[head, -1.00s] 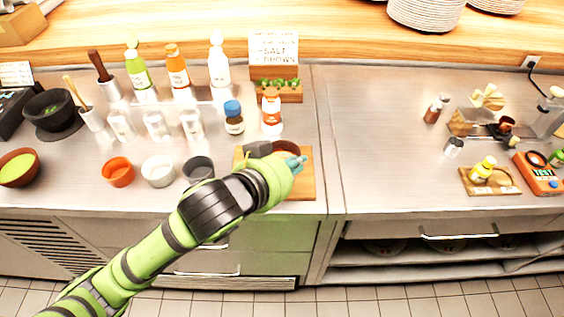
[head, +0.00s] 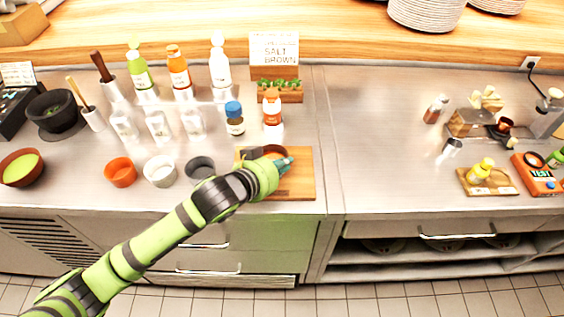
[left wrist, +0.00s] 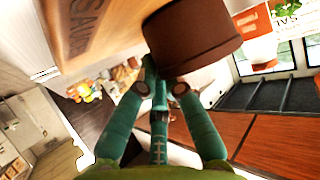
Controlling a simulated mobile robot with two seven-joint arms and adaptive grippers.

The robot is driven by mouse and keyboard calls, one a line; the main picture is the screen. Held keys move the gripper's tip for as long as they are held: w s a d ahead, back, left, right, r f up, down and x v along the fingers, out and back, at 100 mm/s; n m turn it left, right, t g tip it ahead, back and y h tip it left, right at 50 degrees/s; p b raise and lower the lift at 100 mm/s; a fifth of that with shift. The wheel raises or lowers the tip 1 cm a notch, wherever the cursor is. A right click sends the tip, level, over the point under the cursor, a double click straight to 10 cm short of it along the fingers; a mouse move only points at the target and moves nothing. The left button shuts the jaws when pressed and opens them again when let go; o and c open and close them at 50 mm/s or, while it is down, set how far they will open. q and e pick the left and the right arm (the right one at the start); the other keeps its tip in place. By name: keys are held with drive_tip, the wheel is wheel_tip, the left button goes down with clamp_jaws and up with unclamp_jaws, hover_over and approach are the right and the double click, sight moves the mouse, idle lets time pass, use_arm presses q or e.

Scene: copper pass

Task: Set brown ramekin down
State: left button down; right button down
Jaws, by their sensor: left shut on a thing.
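The brown ramekin (head: 274,150) shows as a dark rim just behind my left gripper, over the wooden board (head: 298,183). In the left wrist view the ramekin (left wrist: 196,38) is large, right at the fingertips. My left gripper (head: 285,162) is shut on it, and its teal fingers (left wrist: 160,88) reach up to its wall. The lettered board (left wrist: 95,28) fills the upper left of that view, close beside the ramekin. I cannot tell whether the ramekin touches the board. My gripper and forearm hide much of the board's left part. My right gripper is not in view.
An orange cup (head: 121,172), a white cup (head: 160,171) and a dark grey cup (head: 199,168) stand left of the board. A blue-capped jar (head: 234,119) and an orange-capped bottle (head: 272,112) stand behind it. The steel counter (head: 375,160) is clear to its right.

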use_arm(q)
drive_tip(key=c, duration=1.4)
unclamp_jaws()
drive_tip(key=shift+o, duration=0.2)
drive_tip(key=shift+r, duration=0.1)
drive_tip(key=b+v, duration=0.1)
drive_tip(key=v, duration=1.1)
drive_tip(key=shift+s, duration=0.1)
